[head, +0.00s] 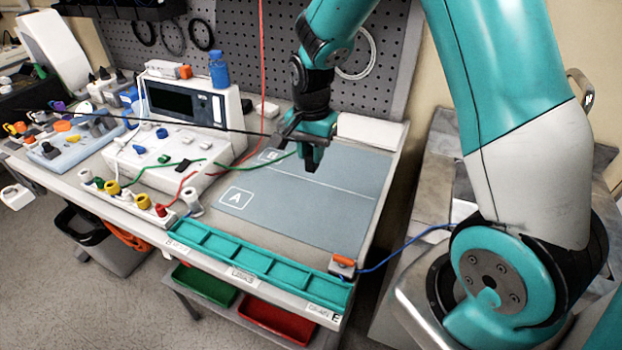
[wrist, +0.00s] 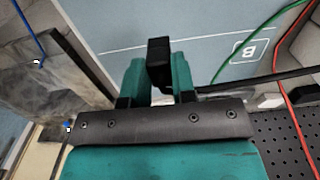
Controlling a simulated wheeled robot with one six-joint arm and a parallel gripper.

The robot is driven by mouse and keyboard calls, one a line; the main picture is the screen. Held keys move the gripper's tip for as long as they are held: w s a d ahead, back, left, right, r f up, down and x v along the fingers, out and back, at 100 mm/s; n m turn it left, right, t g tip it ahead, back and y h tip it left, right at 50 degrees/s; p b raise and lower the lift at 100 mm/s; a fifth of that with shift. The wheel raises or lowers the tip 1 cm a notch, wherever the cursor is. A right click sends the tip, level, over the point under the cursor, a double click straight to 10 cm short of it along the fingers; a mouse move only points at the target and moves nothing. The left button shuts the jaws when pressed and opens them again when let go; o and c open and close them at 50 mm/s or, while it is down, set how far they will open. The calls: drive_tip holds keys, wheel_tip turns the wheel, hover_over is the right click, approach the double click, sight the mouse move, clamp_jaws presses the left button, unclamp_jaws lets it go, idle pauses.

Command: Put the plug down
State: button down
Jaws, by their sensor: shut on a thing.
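My gripper (head: 313,158) hangs above the grey-blue mat (head: 345,205) on the bench, pointing down. In the wrist view its two teal fingers (wrist: 157,80) are shut on a black plug (wrist: 158,52), whose dark block shows between the fingertips.
A teal tray (head: 255,262) lines the front edge. An orange-topped connector (head: 343,263) with a blue cable sits at the front right corner. A red cable (head: 262,60) hangs behind. Much of the mat is bare.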

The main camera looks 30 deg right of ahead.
wheel_tip(320, 180, down, 9)
drive_tip(key=shift+f+p, duration=0.1)
drive_tip(key=shift+p, duration=0.45)
drive_tip(key=shift+f, duration=0.2)
drive_tip(key=c, duration=0.9)
unclamp_jaws()
drive_tip(key=shift+c, duration=0.2)
drive_tip(key=shift+r, duration=0.15)
